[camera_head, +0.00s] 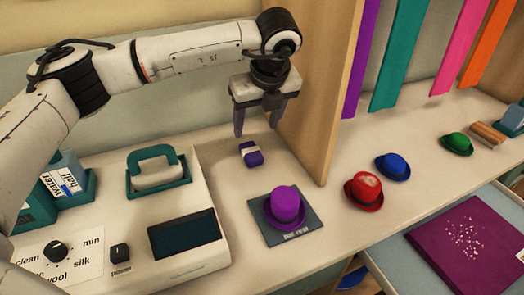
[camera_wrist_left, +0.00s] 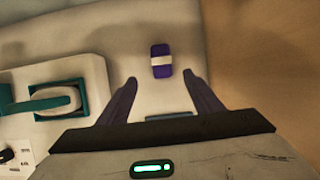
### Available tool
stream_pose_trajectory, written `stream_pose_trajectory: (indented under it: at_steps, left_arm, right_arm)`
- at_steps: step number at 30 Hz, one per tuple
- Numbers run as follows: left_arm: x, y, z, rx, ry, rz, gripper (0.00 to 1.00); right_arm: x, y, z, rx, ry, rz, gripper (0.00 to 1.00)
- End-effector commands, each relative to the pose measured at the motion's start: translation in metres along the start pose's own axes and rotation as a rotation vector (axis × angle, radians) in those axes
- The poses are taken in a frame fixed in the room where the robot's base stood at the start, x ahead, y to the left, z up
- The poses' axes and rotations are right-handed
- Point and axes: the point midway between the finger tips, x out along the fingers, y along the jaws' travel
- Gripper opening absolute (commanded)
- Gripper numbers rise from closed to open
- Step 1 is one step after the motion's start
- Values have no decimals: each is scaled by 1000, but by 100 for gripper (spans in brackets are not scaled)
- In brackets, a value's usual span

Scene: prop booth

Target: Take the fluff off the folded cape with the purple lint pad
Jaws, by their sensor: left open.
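The purple lint pad (camera_head: 250,153), a small purple block with a white band, lies on the counter left of the wooden divider. It also shows in the left wrist view (camera_wrist_left: 161,61), just beyond the fingertips. My left gripper (camera_head: 257,134) is open and empty above the pad, its fingers pointing down and apart from it. The gripper also shows in the left wrist view (camera_wrist_left: 160,80). The folded cape (camera_head: 476,240), dark purple, lies at the lower right with pale fluff (camera_head: 464,238) scattered in its middle. My right gripper is not in view.
A purple hat (camera_head: 286,206) sits on a dark mat (camera_head: 309,228) in front of the pad. Red (camera_head: 364,190), blue (camera_head: 392,166) and green (camera_head: 456,144) hats stand right of the wooden divider (camera_head: 318,90). A steamer-like machine with a dial and screen (camera_head: 183,234) fills the left. Coloured strips hang at the back right.

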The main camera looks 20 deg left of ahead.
Motion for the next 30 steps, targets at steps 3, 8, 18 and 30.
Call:
stream_pose_trajectory:
  at_steps: [3, 8, 18, 30]
  left_arm:
    - [16, 0, -6, 0, 1, -1, 59]
    - [33, 1, -6, -1, 3, 2, 59]
    - [69, 1, -6, 1, 3, 1, 59]
    - [116, 6, -4, 0, 2, 0, 59]
  right_arm:
    - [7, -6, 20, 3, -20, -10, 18]
    - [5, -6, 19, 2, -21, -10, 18]
    - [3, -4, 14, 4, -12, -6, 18]
    - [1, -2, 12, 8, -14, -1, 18]
